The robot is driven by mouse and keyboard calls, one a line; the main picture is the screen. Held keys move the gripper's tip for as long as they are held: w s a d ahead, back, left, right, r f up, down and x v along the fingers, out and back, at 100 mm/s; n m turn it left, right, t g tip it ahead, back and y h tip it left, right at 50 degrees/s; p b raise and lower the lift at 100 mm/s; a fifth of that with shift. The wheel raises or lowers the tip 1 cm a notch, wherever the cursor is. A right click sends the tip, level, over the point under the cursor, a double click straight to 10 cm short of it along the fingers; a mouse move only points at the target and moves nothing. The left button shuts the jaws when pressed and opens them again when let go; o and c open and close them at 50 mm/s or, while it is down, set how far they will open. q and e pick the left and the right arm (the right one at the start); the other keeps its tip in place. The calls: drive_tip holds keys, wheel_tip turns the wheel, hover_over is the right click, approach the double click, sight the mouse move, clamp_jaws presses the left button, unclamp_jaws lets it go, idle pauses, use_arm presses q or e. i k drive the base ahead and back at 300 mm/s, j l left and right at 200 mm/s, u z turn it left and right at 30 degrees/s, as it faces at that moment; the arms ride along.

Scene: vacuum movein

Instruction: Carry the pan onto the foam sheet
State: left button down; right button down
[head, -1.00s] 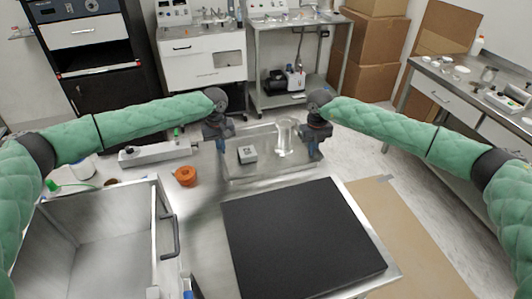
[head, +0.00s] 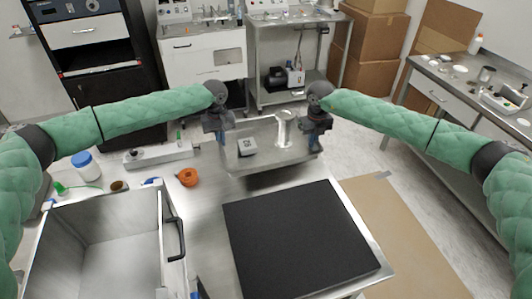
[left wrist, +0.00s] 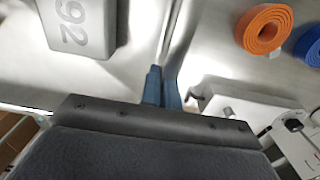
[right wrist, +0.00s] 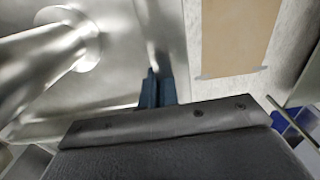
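The pan (head: 262,165) is a shallow clear-grey metal tray behind the foam sheet. It carries a small grey block (head: 247,147), marked "92" in the left wrist view (left wrist: 75,25), and a shiny upright metal cylinder (head: 285,128). My left gripper (head: 221,138) is shut on the pan's left rim; its blue fingers show in the left wrist view (left wrist: 162,90). My right gripper (head: 314,144) is shut on the right rim, its fingers seen in the right wrist view (right wrist: 156,90). The pan appears slightly above the table. The black foam sheet (head: 300,240) lies flat and bare in front.
An open metal box (head: 100,245) with a black handle (head: 176,240) stands left of the foam sheet. An orange tape roll (head: 188,177) and a long grey device (head: 160,155) lie left of the pan. A blue-lidded jar (head: 86,164) stands further left.

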sight(296, 234)
drive_tip(key=k+l, duration=0.15)
drive_tip(key=k, duration=0.25)
drive_tip(key=k+l, duration=0.15)
drive_tip(key=k, duration=0.2)
drive_tip(key=k+l, duration=0.15)
drive_tip(key=k, duration=0.25)
